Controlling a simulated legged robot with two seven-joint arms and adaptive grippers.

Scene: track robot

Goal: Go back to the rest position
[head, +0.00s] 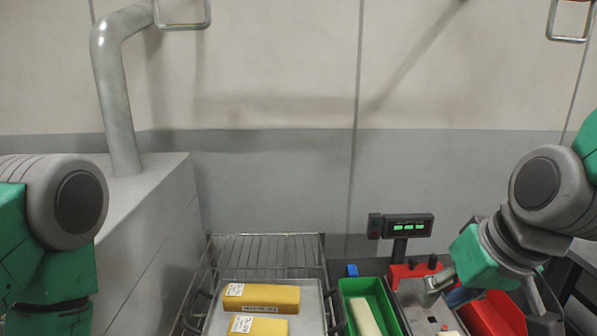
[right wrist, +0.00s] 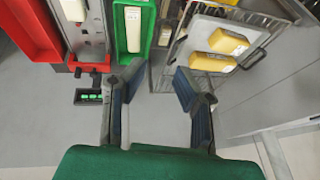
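My right gripper (head: 442,290) hangs above the scale area at the right of the head view, partly cut off by my own wrist. In the right wrist view its two fingers (right wrist: 160,86) stand wide apart with nothing between them. My left arm enters the head view at the left edge; its gripper is out of the frame.
Two yellow packages (head: 262,298) lie on a metal tray (head: 310,295). Beside it are a green bin (head: 385,295) holding a pale block (head: 363,315), a scale display (head: 408,226) and a red bin (head: 497,313). A grey cabinet (head: 150,225) stands left.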

